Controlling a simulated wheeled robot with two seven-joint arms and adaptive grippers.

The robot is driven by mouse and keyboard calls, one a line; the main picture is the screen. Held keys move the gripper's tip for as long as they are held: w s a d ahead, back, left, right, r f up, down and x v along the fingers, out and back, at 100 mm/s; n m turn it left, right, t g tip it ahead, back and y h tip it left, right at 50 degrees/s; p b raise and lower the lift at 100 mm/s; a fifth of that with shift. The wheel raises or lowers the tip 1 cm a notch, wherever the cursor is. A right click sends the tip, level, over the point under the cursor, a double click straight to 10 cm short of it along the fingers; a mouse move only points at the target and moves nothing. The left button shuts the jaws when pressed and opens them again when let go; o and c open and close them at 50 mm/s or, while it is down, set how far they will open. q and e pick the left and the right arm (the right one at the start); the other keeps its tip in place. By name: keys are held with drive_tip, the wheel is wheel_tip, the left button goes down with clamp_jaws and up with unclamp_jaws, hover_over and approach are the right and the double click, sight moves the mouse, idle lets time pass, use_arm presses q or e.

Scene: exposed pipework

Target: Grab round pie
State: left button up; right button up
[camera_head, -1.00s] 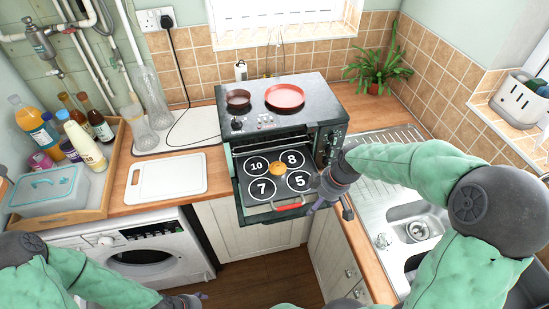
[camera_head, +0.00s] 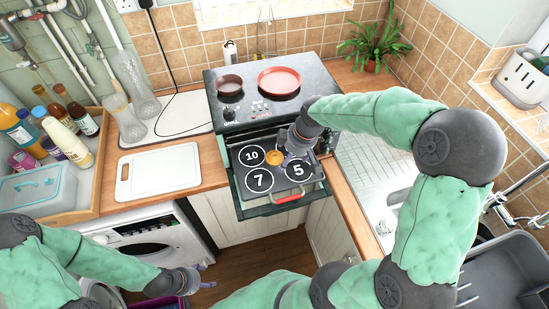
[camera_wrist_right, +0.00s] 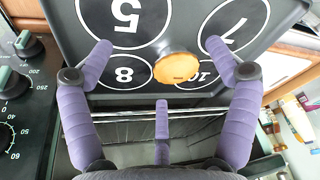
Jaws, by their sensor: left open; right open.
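The round pie (camera_head: 275,159) is small and golden. It lies on the dark tray (camera_head: 262,205) marked with numbered circles, which sticks out of the open oven. In the right wrist view the pie (camera_wrist_right: 177,68) sits between the 8 and 10 circles. My right gripper (camera_head: 287,153) is over the tray beside the pie. Its purple fingers (camera_wrist_right: 157,50) are spread wide, with the pie ahead between them and nothing held. My left gripper (camera_head: 192,279) is open and low at the bottom of the head view, in front of the washing machine, away from the pie.
The oven (camera_head: 268,107) carries a red pan (camera_head: 279,79) and a smaller dark pan (camera_head: 230,85) on top. A white cutting board (camera_head: 158,173) and a wooden tray of bottles (camera_head: 88,180) are on the left. A sink is on the right.

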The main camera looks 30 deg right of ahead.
sight(275, 156)
drive_tip(key=w+a, duration=0.2)
drive_tip(key=w, duration=0.1)
drive_tip(key=shift+w+a, duration=0.15)
drive_tip(key=shift+w, duration=0.1)
drive_tip(key=shift+x, duration=1.2)
drive_tip(key=shift+f, duration=0.3)
drive_tip(key=c, duration=1.3)
